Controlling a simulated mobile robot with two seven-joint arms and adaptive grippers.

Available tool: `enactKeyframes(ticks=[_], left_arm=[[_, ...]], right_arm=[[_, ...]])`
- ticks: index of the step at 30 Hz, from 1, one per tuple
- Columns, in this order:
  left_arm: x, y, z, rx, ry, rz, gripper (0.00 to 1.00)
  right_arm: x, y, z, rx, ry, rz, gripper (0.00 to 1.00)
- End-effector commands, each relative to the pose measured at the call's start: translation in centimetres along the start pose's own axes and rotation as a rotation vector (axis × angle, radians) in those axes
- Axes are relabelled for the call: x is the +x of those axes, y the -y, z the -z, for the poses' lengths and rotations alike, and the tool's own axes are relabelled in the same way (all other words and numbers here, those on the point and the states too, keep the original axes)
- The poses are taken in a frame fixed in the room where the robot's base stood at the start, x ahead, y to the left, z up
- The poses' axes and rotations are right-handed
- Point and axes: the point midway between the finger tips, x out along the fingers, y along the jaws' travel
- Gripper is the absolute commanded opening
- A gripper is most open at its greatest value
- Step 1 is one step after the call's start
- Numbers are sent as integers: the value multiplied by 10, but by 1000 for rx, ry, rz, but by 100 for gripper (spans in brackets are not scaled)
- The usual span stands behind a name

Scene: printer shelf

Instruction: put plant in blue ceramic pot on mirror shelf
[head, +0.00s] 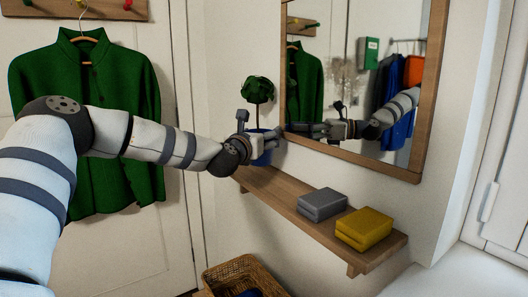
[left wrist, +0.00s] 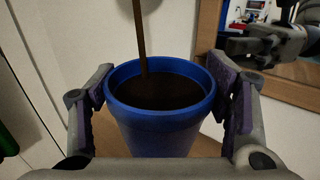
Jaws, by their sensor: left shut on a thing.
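The plant in the blue ceramic pot is at the far left end of the mirror shelf in the head view, with a round green top (head: 257,89) on a thin stem. Its blue pot (head: 262,157) is partly hidden by my left gripper (head: 268,140). In the left wrist view the pot (left wrist: 160,115) stands upright between the two fingers of my left gripper (left wrist: 165,105), which is shut on it. The wooden mirror shelf (head: 275,195) runs below the mirror. Whether the pot's base touches the shelf is hidden. My right gripper is not in view.
A grey folded stack (head: 322,204) and a yellow folded stack (head: 364,229) lie on the right half of the shelf. The framed mirror (head: 350,90) is close beside the gripper. A wicker basket (head: 245,272) is below. A green shirt (head: 88,120) hangs at left.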

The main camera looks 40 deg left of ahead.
Motion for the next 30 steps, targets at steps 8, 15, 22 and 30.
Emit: enactKeyframes(ticks=[8,15,22,30], left_arm=[[14,-2,36,2,2,-1,10],[13,-2,40,-3,11,-1,10],[12,-2,46,-2,3,0,76],[12,-2,46,-2,4,0,91]], right_arm=[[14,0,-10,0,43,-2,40],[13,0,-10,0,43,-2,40],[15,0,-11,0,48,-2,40],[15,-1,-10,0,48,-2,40]])
